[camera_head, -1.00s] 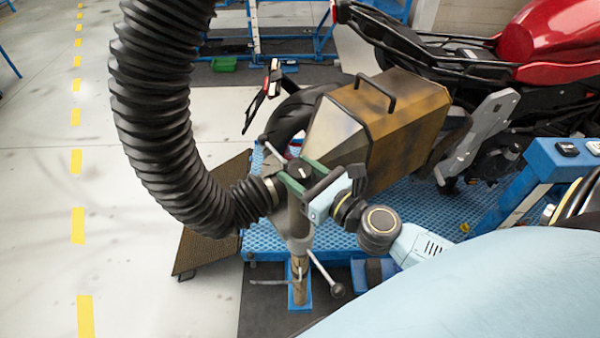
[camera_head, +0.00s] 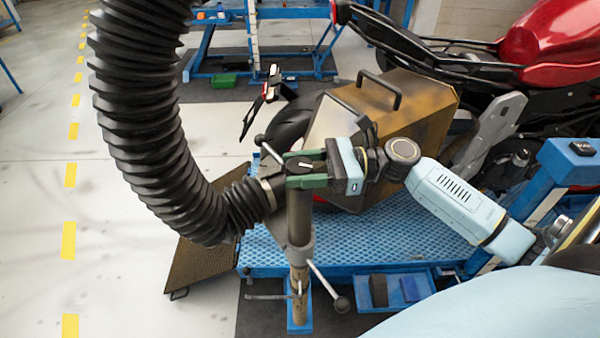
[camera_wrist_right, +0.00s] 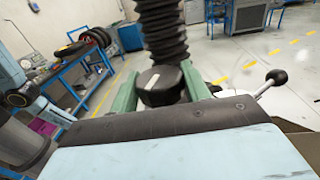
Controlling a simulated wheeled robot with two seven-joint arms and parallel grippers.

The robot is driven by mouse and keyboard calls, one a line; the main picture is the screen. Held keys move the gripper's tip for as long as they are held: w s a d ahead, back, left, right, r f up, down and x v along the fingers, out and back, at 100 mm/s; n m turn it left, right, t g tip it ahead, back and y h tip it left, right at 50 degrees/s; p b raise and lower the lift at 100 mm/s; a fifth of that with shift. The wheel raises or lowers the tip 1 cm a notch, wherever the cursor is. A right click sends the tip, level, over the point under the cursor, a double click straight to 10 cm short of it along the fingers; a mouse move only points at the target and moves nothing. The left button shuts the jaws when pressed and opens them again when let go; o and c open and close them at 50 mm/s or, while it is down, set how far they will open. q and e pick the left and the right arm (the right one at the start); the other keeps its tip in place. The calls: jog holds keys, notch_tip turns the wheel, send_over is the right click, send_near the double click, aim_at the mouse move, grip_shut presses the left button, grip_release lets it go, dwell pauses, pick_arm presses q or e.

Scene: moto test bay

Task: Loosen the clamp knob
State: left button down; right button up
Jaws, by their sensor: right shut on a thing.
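The clamp knob (camera_head: 301,164) is a black round knob with a white pointer line, on top of an upright metal post (camera_head: 299,220). My right gripper (camera_head: 299,169) reaches in from the right, its green fingers on either side of the knob and shut on it. In the right wrist view the knob (camera_wrist_right: 160,86) sits between the two green fingers (camera_wrist_right: 158,92), its white line pointing obliquely towards the wrist. The lower parts of the fingers are hidden there by the gripper body. My left gripper is in neither view.
A thick black ribbed hose (camera_head: 150,130) joins the post top from the left. Ball-ended levers (camera_head: 341,304) stick out from the post. A brown-gold pannier box (camera_head: 410,105) and red motorcycle (camera_head: 545,35) stand behind, above a blue platform (camera_head: 390,235). Open floor lies left.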

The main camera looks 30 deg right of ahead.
jog(key=shift+n+g+y, duration=0.5)
jog(key=shift+n+g, duration=0.3)
jog(key=shift+g, duration=0.6)
jog(key=o, duration=1)
jog(key=shift+c, duration=0.2)
jog(key=b+v, duration=0.2)
jog(key=v, duration=1.1)
jog(key=shift+d, duration=0.15)
jog(key=shift+s+f, duration=0.1)
jog(key=shift+s, duration=0.1)
